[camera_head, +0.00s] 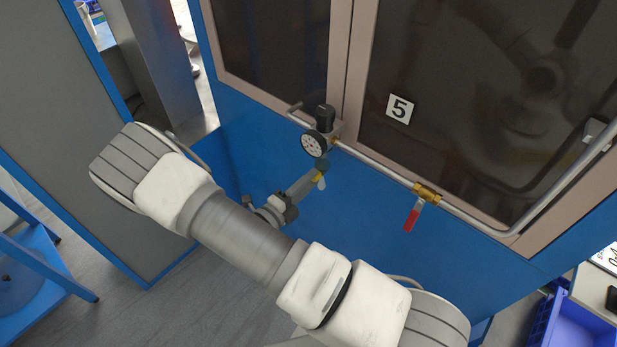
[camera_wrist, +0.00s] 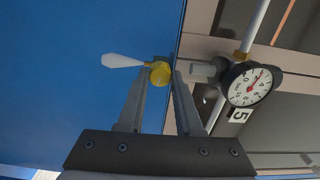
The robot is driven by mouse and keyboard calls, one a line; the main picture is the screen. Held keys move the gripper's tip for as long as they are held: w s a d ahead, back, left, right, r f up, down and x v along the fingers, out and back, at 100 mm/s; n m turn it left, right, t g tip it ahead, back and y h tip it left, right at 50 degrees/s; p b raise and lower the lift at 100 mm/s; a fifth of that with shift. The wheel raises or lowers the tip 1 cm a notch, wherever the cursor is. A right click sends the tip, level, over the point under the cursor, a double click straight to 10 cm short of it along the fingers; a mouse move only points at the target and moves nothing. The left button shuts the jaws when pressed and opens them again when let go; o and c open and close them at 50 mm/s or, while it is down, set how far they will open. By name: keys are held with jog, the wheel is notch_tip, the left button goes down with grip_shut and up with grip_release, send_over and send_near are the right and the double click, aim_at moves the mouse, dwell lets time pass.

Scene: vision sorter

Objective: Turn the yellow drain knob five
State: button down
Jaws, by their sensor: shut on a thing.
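The yellow drain knob (camera_wrist: 160,73) sits below the pressure gauge unit marked by the sign 5 (camera_head: 399,109). It shows small in the head view (camera_head: 317,177), partly hidden by my gripper. My gripper (camera_wrist: 159,76) is shut on the knob, with one finger on each side of it. A pale tapered piece (camera_wrist: 122,61) sticks out beside the knob. The round white gauge (camera_head: 314,144) faces out, just above the knob.
A black cap (camera_head: 325,118) tops the gauge unit. A metal pipe (camera_head: 380,168) runs right to a brass valve with a red lever (camera_head: 412,217). The blue cabinet panel (camera_head: 350,215) lies close behind. A blue crate (camera_head: 575,325) stands at lower right.

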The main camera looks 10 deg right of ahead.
dwell(0.3)
jog(key=c, duration=0.6)
grip_release()
jog(key=shift+s+a, duration=0.1)
jog(key=shift+a, duration=0.05)
jog(key=b+v, duration=0.1)
jog(key=v, duration=1.6)
jog(key=shift+r, duration=0.1)
